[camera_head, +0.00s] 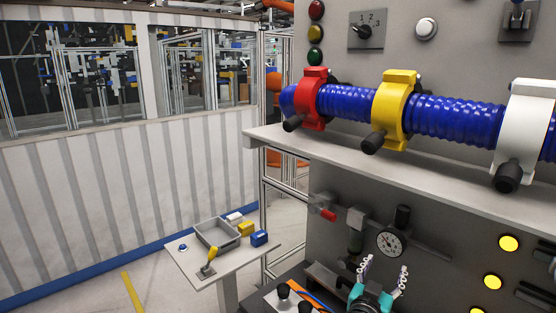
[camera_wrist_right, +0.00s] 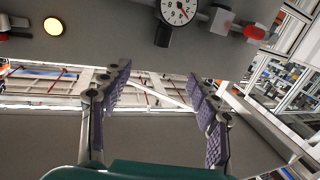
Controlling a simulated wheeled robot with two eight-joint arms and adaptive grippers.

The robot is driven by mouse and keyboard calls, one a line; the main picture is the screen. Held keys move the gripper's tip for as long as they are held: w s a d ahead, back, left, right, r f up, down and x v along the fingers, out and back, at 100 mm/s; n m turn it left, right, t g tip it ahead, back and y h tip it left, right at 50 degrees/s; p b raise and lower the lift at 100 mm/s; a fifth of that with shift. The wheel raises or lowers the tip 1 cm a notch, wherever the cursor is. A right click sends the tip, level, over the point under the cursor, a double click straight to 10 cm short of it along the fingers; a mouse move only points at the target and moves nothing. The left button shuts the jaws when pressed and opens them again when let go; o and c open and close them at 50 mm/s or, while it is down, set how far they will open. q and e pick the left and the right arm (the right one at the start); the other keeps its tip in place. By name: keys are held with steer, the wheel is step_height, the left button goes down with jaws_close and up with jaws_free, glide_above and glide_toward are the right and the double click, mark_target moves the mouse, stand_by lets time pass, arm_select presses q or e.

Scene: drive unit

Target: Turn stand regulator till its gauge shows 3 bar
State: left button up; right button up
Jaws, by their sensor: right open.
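The stand regulator's black knob (camera_head: 402,215) stands upright on the grey panel, just above the round white gauge (camera_head: 390,242). In the right wrist view, which is upside down, the knob (camera_wrist_right: 163,36) hangs below the gauge (camera_wrist_right: 178,10). The gauge has a red needle, but its exact reading is too small to tell. My right gripper (camera_head: 384,268) is open and empty, in front of and below the gauge. Its spread fingers also show in the wrist view (camera_wrist_right: 158,74), apart from the knob. My left gripper is not in view.
A red valve handle (camera_head: 328,215) sits left of the gauge on the same air line. A shelf (camera_head: 400,175) juts out above, under a blue hose (camera_head: 345,103) in clamps. Yellow lamps (camera_head: 508,243) are at right. A small side table (camera_head: 190,268) stands at left.

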steer(key=s+d+f+n+g+y+b, duration=0.1)
steer(key=s+f+g+y+b, duration=0.15)
steer(key=s+f, duration=0.4)
steer(key=s+d+f+n+g+y+b, duration=0.1)
steer(key=s+f+g+b, duration=0.2)
steer(key=f, duration=0.6)
arm_select(q)
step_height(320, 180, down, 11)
steer(key=b, duration=0.5)
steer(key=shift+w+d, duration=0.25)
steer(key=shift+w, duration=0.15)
arm_select(e)
steer(key=s+a+f+n+g+y, duration=0.2)
steer(key=s+a+f+n+y, duration=0.2)
steer(key=s+a+f, duration=0.6)
steer(key=shift+f+n+y, duration=0.3)
steer(key=shift+f+y, duration=0.1)
steer(key=shift+y, duration=0.75)
steer(key=shift+d, duration=0.1)
